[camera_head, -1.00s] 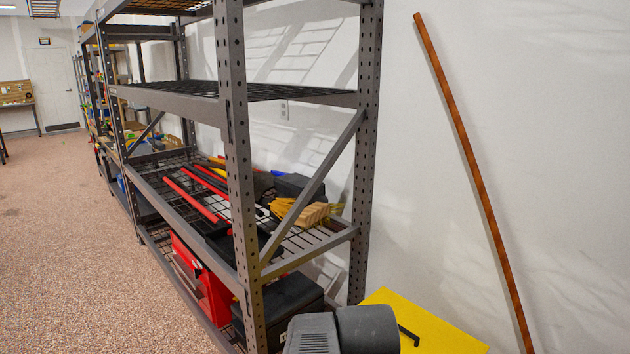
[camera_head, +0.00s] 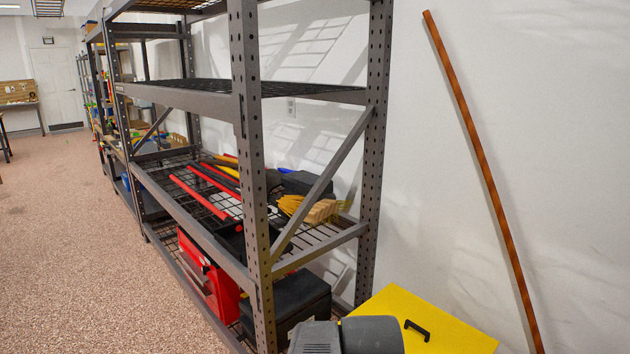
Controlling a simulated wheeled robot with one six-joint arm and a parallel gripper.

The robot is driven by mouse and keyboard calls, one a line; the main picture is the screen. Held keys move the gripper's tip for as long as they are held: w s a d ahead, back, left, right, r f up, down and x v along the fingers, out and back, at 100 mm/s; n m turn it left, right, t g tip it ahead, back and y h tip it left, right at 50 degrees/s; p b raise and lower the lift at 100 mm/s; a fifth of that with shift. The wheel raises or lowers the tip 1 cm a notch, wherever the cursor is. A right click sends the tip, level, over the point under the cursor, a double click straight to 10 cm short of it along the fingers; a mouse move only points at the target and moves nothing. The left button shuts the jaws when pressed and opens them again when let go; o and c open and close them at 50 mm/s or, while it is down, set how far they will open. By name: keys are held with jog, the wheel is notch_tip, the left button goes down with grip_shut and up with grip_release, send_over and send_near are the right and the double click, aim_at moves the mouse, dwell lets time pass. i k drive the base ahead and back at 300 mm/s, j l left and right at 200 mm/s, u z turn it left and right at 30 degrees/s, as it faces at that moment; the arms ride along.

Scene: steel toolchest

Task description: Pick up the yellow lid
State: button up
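The yellow lid (camera_head: 445,332) is a flat yellow panel at the bottom right, beside the shelf's near upright and close to the wall. A black handle (camera_head: 417,330) is fixed on its top. A dark grey part of my arm (camera_head: 371,336) shows at the bottom centre and covers the lid's left front part. The lid's lower edge runs out of the picture, and what it rests on cannot be seen. My gripper's fingers are not in view.
A steel shelf rack (camera_head: 252,180) stands left of the lid, holding red bars, a brush (camera_head: 322,211), a red case (camera_head: 213,285) and a black case (camera_head: 291,300). A long brown pole (camera_head: 482,180) leans on the wall at right. The speckled floor (camera_head: 90,270) at left is clear.

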aim_at(427, 329)
jog(key=k+l, duration=0.1)
jog(key=i+l, duration=0.1)
jog(key=i, duration=0.4)
jog(key=i+u, duration=0.1)
jog(key=i, duration=0.4)
